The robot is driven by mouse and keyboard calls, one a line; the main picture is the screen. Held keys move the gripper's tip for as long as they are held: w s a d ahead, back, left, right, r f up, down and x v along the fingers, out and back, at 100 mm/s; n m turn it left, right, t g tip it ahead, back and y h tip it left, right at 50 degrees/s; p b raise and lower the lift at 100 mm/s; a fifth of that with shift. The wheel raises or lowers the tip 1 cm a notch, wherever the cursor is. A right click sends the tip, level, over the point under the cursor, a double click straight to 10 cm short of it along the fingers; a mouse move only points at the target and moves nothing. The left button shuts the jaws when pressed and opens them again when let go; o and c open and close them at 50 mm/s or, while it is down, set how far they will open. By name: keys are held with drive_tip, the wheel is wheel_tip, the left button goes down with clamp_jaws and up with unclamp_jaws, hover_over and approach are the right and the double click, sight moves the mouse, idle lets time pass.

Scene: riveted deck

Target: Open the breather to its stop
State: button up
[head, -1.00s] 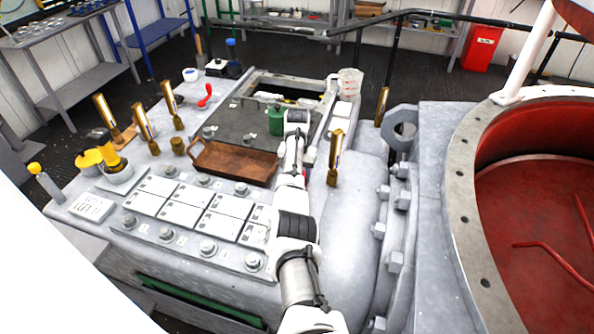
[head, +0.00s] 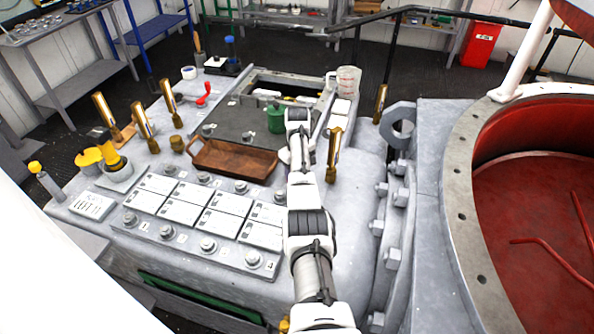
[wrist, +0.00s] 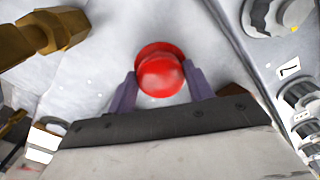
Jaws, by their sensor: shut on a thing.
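A round red cap (wrist: 160,75), which I take for the breather, stands on the pale grey deck in the wrist view. My gripper (wrist: 162,88) has its two purple fingers against the cap's left and right sides, shut on it. The cap's lower part and its seat are hidden beneath it. In the head view my arm reaches over the grey casing, and neither the fingers nor the cap can be made out behind it.
A brass fitting (wrist: 50,32) stands close by, upper left in the wrist view. Bolts and a plate edge lie to the right. In the head view a brown tray (head: 232,160), a green canister (head: 276,119) and an upright brass fitting (head: 333,152) are near my arm.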

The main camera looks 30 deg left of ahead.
drive_tip(key=n, duration=0.4)
drive_tip(key=n+b, duration=0.1)
drive_tip(key=n, duration=0.1)
drive_tip(key=shift+f, duration=0.25)
drive_tip(key=shift+n, duration=0.4)
drive_tip(key=o, duration=1)
drive_tip(key=shift+c, duration=0.2)
drive_tip(key=shift+r, duration=0.1)
wheel_tip(320, 180, up, 14)
drive_tip(key=b, duration=0.2)
drive_tip(key=shift+b, duration=0.35)
